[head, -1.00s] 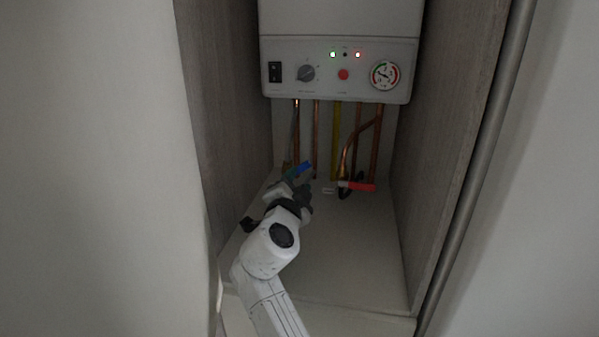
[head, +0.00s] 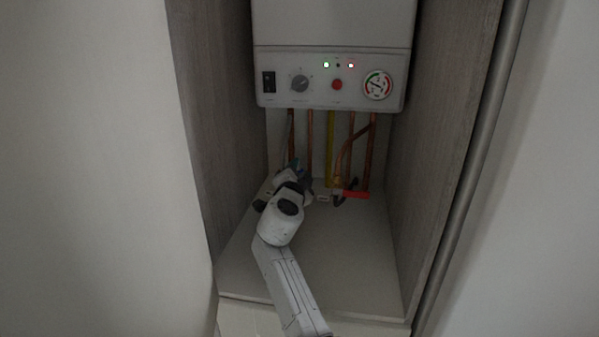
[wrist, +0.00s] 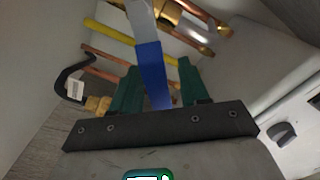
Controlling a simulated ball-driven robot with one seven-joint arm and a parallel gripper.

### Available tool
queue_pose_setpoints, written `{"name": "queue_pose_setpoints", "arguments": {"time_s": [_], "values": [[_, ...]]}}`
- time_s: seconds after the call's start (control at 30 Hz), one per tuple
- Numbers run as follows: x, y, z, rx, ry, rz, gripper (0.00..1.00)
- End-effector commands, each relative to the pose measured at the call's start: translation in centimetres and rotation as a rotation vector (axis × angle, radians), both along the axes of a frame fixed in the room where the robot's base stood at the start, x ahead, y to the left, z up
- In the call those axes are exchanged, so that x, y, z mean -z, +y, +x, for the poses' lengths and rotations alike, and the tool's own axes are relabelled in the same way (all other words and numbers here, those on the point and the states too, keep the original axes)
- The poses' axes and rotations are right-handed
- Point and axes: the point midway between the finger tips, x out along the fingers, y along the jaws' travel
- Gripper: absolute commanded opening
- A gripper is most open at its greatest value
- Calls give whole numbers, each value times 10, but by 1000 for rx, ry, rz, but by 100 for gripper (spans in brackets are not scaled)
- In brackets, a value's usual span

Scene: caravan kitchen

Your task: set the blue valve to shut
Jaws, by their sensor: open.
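The blue valve's lever handle (wrist: 153,72) shows in the wrist view, running up to a pale metal part and a brass valve body (wrist: 168,12). My gripper (wrist: 159,68) has its two dark green fingers open, one on each side of the blue sleeve. I cannot tell whether either finger touches it. In the head view my gripper (head: 297,180) is at the foot of the left pipes and hides nearly all of the handle; only a small blue patch (head: 296,164) shows.
A red lever (head: 356,194) and a dark curved hose (head: 346,190) are close to the right of my gripper. Copper pipes and a yellow pipe (head: 331,150) come down from the boiler (head: 330,80).

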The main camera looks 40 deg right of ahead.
Motion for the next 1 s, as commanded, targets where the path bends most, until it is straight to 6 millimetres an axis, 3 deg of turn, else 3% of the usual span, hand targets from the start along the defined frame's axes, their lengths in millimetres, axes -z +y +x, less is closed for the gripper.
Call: {"name": "queue_pose_setpoints", "arguments": {"time_s": [0.2,0.67,1.0], "values": [[0,0,0,0,0,0,45],[0,0,0,1,1,0,1],[1,0,0,1,1,0,0]]}}
